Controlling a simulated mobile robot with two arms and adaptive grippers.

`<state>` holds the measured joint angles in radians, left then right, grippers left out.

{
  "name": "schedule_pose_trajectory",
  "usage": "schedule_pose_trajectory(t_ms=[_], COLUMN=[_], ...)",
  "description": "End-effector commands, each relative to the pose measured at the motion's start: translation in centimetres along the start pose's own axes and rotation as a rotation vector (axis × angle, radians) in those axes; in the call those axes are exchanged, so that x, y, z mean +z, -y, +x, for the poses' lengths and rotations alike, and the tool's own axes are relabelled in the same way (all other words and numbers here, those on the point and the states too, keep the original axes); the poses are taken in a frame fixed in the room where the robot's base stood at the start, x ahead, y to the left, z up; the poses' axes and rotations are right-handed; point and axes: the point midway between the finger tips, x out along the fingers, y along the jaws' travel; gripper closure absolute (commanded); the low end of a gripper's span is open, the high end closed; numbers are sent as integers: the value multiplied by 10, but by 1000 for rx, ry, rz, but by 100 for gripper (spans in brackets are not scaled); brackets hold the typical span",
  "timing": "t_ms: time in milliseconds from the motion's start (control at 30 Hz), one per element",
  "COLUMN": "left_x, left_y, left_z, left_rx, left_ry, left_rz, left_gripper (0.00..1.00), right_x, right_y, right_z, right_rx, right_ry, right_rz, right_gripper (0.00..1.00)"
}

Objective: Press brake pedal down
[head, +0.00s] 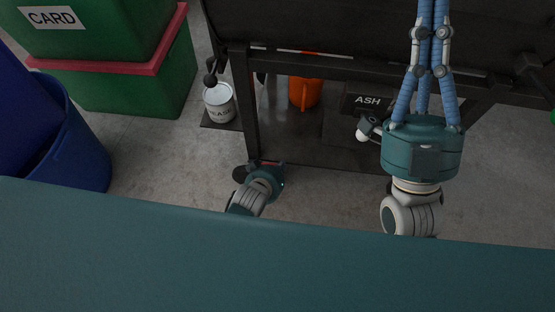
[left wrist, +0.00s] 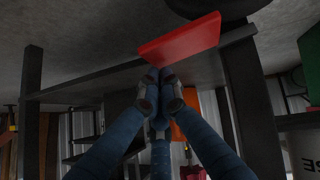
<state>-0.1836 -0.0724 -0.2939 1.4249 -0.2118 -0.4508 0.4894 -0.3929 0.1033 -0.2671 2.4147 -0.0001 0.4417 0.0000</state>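The brake pedal (left wrist: 182,39) is a flat red plate in the left wrist view, jutting out from a dark frame. My left gripper (left wrist: 160,80) has its blue fingers drawn together, with the tips at the pedal's edge. They overlap it in the picture; I cannot tell whether they touch. In the head view the left hand is low by the frame's front leg, and its fingers are hidden. The pedal is mostly covered there. My right gripper (head: 426,38) is in front of the dark cart, away from the pedal, with its fingertips cut off by the top edge.
A dark metal cart (head: 252,112) with legs and a low shelf stands ahead. A white bucket (head: 219,102), an orange bucket (head: 305,92) and an ASH box (head: 366,100) are around it. Green boxes (head: 140,78) and a blue bin (head: 82,150) stand left.

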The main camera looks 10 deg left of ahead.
Motion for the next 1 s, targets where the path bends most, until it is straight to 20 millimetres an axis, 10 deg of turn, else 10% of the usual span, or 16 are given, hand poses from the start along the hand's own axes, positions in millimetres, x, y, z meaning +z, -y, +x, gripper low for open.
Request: schedule_pose_trajectory(t_ms=[633,1000], left_x=[11,12], left_y=[-2,-2], left_z=[9,-49], left_rx=[0,1], left_ry=[0,1], left_rz=[-1,-3], left_gripper=[100,100], right_x=[22,21], right_y=[-2,-2], right_z=[0,0], right_rx=[3,3], right_ry=[95,95], right_rz=[-5,-5], right_gripper=[100,100])
